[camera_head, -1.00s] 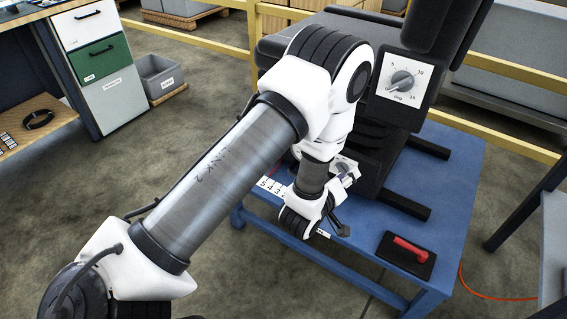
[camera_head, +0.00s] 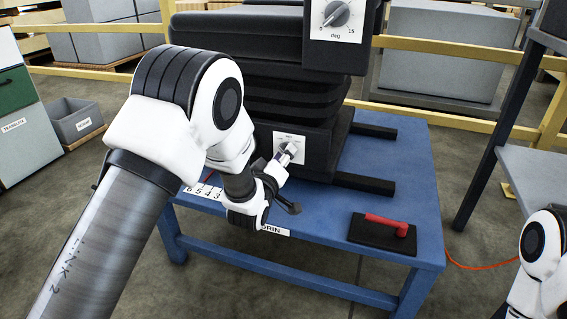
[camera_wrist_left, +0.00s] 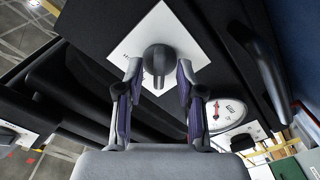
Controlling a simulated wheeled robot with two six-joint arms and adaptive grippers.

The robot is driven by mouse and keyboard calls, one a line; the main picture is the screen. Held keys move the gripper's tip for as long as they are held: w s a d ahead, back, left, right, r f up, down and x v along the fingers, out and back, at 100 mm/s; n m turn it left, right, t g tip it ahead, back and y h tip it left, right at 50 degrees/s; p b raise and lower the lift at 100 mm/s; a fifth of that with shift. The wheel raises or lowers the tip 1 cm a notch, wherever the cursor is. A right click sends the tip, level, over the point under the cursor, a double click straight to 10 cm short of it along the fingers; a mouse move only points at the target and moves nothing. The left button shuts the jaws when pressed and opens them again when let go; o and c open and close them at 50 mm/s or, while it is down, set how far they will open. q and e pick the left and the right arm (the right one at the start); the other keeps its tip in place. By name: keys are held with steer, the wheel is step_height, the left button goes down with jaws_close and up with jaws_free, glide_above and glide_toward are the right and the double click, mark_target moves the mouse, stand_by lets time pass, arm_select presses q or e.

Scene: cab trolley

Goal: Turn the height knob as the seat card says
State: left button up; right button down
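The black seat (camera_head: 300,95) stands on a blue table (camera_head: 400,180). Low on its front is a white plate with a dark knob, partly hidden by my gripper in the head view. The wrist view shows this knob (camera_wrist_left: 158,60) large on its white plate (camera_wrist_left: 188,32); its label cannot be read. My left gripper (camera_head: 285,158) is at this knob. In the wrist view its fingers (camera_wrist_left: 159,80) are apart, one each side of the knob, with gaps visible. A second knob (camera_head: 337,14), marked in deg, sits higher up. No seat card is recognisable. My right gripper is out of view.
A black plate with a red handle (camera_head: 388,224) lies on the table at right. A numbered strip (camera_head: 206,192) is at the table's left. A round gauge with a red needle (camera_wrist_left: 224,114) shows in the wrist view. Yellow rails (camera_head: 440,118) run behind.

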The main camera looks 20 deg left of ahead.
arm_select(q)
steer(key=shift+w, duration=0.35)
jaws_close()
